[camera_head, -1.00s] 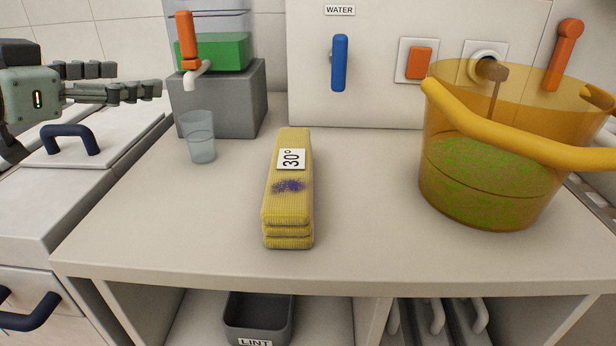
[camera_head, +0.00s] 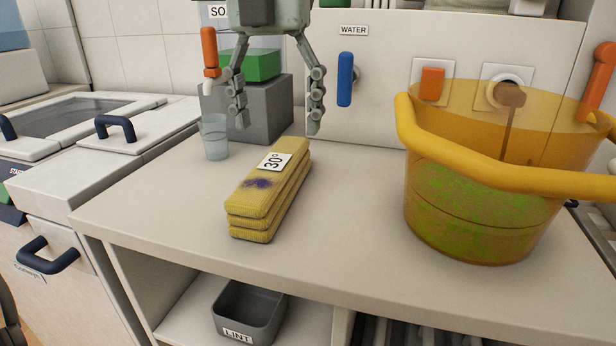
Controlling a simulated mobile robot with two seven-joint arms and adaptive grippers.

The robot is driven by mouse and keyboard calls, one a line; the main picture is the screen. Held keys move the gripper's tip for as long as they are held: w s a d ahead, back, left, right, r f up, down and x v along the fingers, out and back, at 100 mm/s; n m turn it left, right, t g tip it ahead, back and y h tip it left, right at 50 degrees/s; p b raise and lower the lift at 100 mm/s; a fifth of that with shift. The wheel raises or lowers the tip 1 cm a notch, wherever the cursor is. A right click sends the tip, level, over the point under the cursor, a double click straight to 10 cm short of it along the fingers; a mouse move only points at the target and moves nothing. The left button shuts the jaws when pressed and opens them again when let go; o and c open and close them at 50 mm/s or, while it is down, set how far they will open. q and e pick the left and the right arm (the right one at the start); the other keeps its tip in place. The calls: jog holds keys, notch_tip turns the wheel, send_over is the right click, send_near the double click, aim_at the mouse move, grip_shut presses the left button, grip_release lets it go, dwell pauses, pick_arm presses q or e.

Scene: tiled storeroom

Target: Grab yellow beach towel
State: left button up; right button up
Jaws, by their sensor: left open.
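The yellow beach towel (camera_head: 268,192) lies folded in layers on the white counter. It has a white tag reading 30° and a dark purple stain on its top. My left gripper (camera_head: 277,122) is open and empty, its fingers pointing down, above and behind the far end of the towel. It does not appear to touch the towel. My right gripper is not in view.
A yellow translucent bucket (camera_head: 500,222) with a thick handle and green contents stands at the right of the counter (camera_head: 340,235). A clear cup (camera_head: 214,137) stands below the soap dispenser's tap, left of the gripper. A grey LINT bin (camera_head: 250,312) sits on the shelf below.

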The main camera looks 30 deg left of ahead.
aim_at(275, 163)
pick_arm(q)
jog(key=shift+a+f, duration=0.2)
jog(key=shift+f, duration=0.2)
jog(key=f, duration=0.6)
jog(key=shift+s+f, duration=0.2)
jog(key=shift+f, duration=0.3)
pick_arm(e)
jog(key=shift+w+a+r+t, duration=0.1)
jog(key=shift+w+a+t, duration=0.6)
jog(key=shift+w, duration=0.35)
pick_arm(q)
jog(key=shift+c, duration=0.3)
jog(key=c, duration=1.2)
jog(key=shift+c, duration=0.5)
jog(key=shift+r, duration=0.15)
